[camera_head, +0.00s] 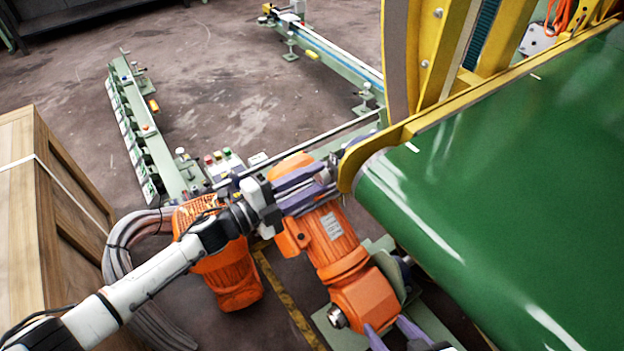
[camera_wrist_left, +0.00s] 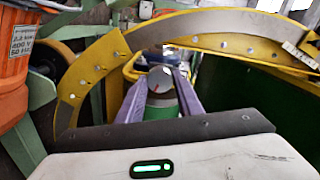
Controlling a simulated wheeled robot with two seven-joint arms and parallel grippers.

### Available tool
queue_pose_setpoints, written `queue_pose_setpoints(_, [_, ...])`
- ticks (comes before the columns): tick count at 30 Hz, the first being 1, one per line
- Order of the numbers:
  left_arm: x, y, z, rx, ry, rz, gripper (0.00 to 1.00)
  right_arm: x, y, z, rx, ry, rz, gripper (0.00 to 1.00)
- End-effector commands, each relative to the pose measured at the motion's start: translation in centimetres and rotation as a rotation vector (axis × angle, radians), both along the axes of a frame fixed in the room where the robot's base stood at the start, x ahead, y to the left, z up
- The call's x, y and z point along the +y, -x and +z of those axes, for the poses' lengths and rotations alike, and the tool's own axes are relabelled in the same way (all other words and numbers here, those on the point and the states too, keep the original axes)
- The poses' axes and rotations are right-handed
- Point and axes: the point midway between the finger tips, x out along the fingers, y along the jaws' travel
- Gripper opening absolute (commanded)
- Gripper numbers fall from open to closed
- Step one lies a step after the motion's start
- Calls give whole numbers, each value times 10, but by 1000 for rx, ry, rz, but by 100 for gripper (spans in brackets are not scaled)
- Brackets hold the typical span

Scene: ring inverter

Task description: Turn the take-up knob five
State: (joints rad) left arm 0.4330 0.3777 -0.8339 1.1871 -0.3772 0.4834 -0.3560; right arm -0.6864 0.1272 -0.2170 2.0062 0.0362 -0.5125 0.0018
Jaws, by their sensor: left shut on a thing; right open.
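The take-up knob (camera_wrist_left: 160,79) is a small round grey knob with a red mark, seen in the left wrist view between my left gripper's purple fingers. My left gripper (camera_head: 326,180) is shut on it, beside the yellow end guard of the conveyor; it also shows in the left wrist view (camera_wrist_left: 160,88). In the head view the fingers hide the knob. My right gripper (camera_head: 391,329) is open and empty at the bottom edge, partly cut off, near the lower orange motor.
The green conveyor belt (camera_head: 510,175) and yellow guard (camera_head: 460,100) fill the right. Orange motors (camera_head: 335,240) stand below my left gripper. A control box with coloured buttons (camera_head: 222,158) lies behind it. A wooden crate (camera_head: 45,220) stands at left. Open floor lies at the upper left.

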Motion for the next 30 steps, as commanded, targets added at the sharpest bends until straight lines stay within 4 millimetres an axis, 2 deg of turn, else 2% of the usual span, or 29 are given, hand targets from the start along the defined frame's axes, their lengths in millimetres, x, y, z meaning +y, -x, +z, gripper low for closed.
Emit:
queue_pose_setpoints(1, [0,1,-1,1,-1,-2,10,0,0,0,1,0,-1,51])
queue_pose_setpoints(2, [0,1,-1,1,-1,-2,34,0,0,0,1,0,-1,51])
queue_pose_setpoints(5, [0,1,-1,1,-1,-2,51,0,0,0,1,0,-1,51])
queue_pose_setpoints(14, [1,1,-1,0,-1,0,51,0,1,-1,2,0,-1,51])
queue_pose_setpoints(17, [7,4,-1,0,-2,0,51,0,1,0,2,0,-1,51])
queue_pose_setpoints(30, [70,51,-1,2,-3,0,51,0,1,3,3,1,0,51])
